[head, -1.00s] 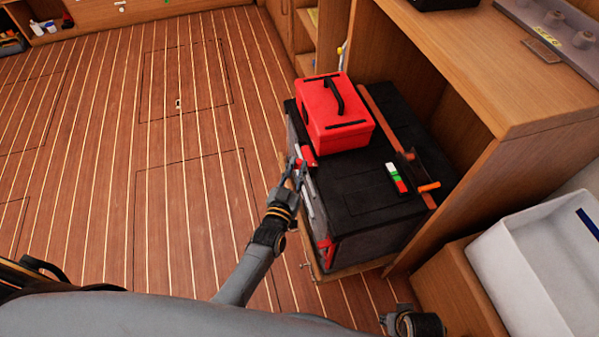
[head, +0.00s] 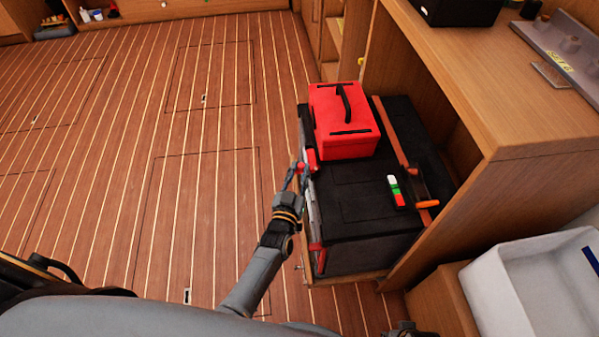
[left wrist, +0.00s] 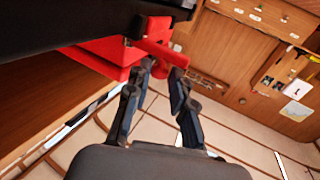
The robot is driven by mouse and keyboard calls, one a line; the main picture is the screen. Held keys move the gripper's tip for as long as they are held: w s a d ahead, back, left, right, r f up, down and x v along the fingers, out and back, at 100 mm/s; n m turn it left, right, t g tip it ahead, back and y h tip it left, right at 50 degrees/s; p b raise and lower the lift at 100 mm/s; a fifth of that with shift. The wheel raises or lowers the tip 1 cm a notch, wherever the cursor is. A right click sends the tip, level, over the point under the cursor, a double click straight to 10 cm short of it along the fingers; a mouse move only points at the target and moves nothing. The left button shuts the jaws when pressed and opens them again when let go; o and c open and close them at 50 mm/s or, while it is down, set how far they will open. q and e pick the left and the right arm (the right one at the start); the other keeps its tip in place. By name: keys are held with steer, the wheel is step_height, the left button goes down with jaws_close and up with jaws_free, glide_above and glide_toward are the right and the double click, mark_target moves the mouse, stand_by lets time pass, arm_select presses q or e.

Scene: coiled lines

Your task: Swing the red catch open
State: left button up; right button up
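A black chest (head: 375,180) stands in the open wooden cabinet at the right. A red catch (head: 312,161) is on its left side, near the top edge. My left gripper (head: 299,176) is right at this catch, with its fingers pointing toward it. In the left wrist view, the two dark fingers (left wrist: 163,68) are apart, and the red catch (left wrist: 154,50) lies at and partly behind the fingertips. I cannot tell whether they touch it. Another red catch (head: 317,247) is lower on the same side. Only a dark part of my right arm shows at the bottom edge.
A red toolbox (head: 343,121) with a black handle sits on the chest. A small red, white and green item (head: 397,191) and an orange-handled tool (head: 424,203) lie on the lid. A white bin (head: 520,290) stands right. The plank floor to the left is clear.

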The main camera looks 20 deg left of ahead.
arm_select(q)
steer(key=shift+s, duration=0.15)
arm_select(e)
steer(key=shift+w+r, duration=0.2)
steer(key=shift+w, duration=0.1)
arm_select(q)
steer(key=s, duration=1.1)
steer(key=shift+s, duration=0.4)
arm_select(e)
steer(key=shift+s+d+f, duration=0.1)
steer(key=shift+s, duration=0.1)
arm_select(q)
steer(key=shift+d, duration=0.1)
